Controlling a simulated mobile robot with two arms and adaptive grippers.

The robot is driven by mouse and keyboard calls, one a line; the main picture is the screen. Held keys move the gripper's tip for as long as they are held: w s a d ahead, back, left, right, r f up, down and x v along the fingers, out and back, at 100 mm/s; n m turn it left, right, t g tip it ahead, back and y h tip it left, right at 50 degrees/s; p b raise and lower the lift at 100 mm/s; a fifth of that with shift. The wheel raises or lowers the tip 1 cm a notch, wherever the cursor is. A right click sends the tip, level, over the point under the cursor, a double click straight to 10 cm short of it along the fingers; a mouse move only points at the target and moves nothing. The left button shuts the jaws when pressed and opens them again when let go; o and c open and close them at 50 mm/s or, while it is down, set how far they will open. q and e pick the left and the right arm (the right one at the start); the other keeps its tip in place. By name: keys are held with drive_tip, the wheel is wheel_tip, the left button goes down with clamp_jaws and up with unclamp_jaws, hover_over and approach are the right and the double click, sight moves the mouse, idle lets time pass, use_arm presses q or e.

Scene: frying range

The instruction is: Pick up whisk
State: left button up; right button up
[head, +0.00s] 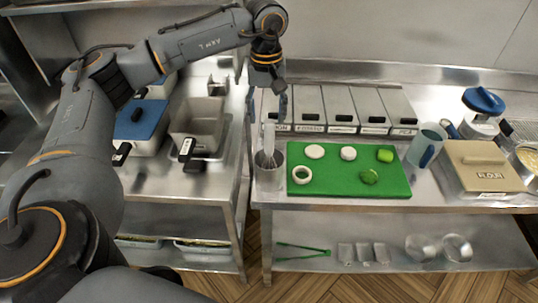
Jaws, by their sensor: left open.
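The whisk (269,138) appears as a pale upright handle standing in a metal cup (268,177) at the left end of the right counter. Its lower part is hidden inside the cup. My left gripper (267,112) points down directly above the cup, with its two fingers spread on either side of the top of the handle. It is open. Whether a finger touches the handle cannot be told. My right gripper is not in view.
A green board (340,183) with white and green pieces lies right of the cup. Labelled bins (341,103) stand behind. A clear pitcher (428,142) and a lidded flour box (478,165) stand right.

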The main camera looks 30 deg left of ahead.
sight(269, 121)
use_arm(q)
drive_tip(key=f+p, duration=0.2)
drive_tip(key=f, duration=0.1)
drive_tip(key=f+p, duration=0.1)
drive_tip(key=shift+d+f, duration=0.3)
drive_tip(key=shift+f, duration=0.45)
drive_tip(key=shift+w, duration=0.1)
clamp_jaws()
